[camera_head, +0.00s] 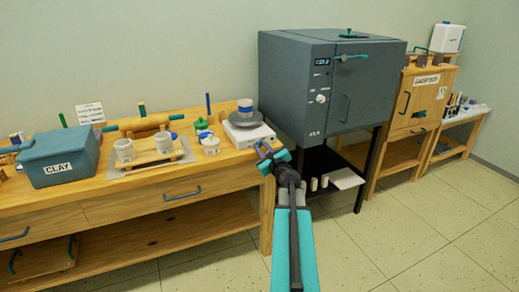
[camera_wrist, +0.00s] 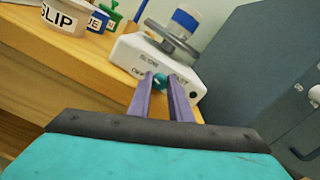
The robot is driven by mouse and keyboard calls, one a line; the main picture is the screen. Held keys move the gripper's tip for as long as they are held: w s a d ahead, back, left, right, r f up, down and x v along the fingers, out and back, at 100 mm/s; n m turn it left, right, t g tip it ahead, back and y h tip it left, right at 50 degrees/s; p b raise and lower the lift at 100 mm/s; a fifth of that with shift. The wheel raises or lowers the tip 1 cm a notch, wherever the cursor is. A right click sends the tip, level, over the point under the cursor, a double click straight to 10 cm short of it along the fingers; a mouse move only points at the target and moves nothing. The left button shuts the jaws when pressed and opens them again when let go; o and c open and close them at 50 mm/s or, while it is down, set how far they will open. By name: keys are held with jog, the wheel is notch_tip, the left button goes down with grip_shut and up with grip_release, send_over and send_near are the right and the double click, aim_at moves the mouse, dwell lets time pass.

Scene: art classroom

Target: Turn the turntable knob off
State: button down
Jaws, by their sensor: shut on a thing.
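The turntable (camera_head: 248,132) is a white box with a grey disc on top, at the right end of the wooden table. A blue and white cup (camera_head: 245,108) stands on the disc. In the wrist view, the turntable's front face (camera_wrist: 136,51) carries the words OFF, SLOW and FAST. Its teal knob (camera_wrist: 160,82) sits between the fingertips of my gripper (camera_wrist: 160,78). The gripper is shut on the knob, and the fingers partly cover it. In the head view my gripper (camera_head: 268,152) is at the turntable's front, and the knob is hidden there.
A dark grey kiln (camera_head: 290,85) stands close to the right of the turntable. A tub labelled SLIP (camera_wrist: 66,18) and small jars are to the left on the table. A teal clay bin (camera_head: 60,157) and a tray (camera_head: 180,158) are farther left. The floor in front is clear.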

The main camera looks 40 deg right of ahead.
jog(key=shift+w+a+r, duration=0.1)
jog(key=shift+w+a, duration=0.1)
jog(key=c, duration=1.7)
grip_release()
jog(key=shift+o, duration=0.4)
jog(key=shift+s, duration=0.1)
jog(key=shift+d, duration=0.1)
jog(key=shift+s, duration=0.1)
jog(key=p+v, duration=0.2)
jog(key=v, duration=0.6)
jog(key=shift+s, duration=0.2)
jog(key=p, duration=0.4)
jog(key=shift+s, duration=0.25)
